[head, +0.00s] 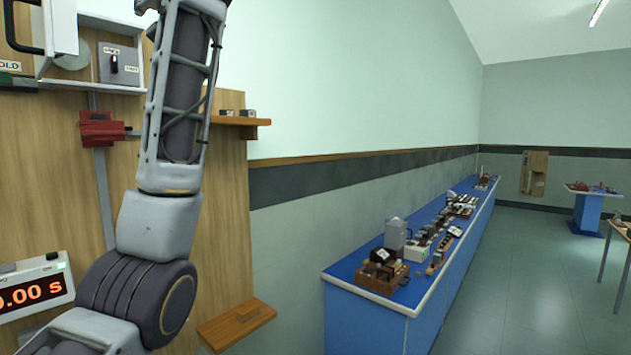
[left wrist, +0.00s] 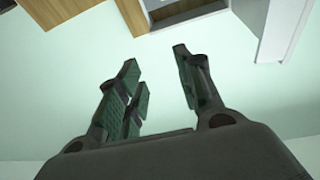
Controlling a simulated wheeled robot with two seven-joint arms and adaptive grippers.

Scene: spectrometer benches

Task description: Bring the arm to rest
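My left arm (head: 180,150) rises through the left half of the head view, bent at a dark joint low in the picture and reaching up past the top edge. Its gripper is out of the head view. In the left wrist view my left gripper (left wrist: 160,85) is open, its fingers well apart with nothing between them. Pale wall lies behind the fingers, with wooden and white edges above them. My right gripper shows in neither view.
A wooden panel (head: 225,200) stands close behind my arm, bearing a red clamp (head: 100,129), a timer display (head: 33,289), an open white box (head: 85,25) and small shelves (head: 240,121). A long blue bench (head: 345,268) with instruments runs along the wall. The floor (head: 540,270) at right is clear.

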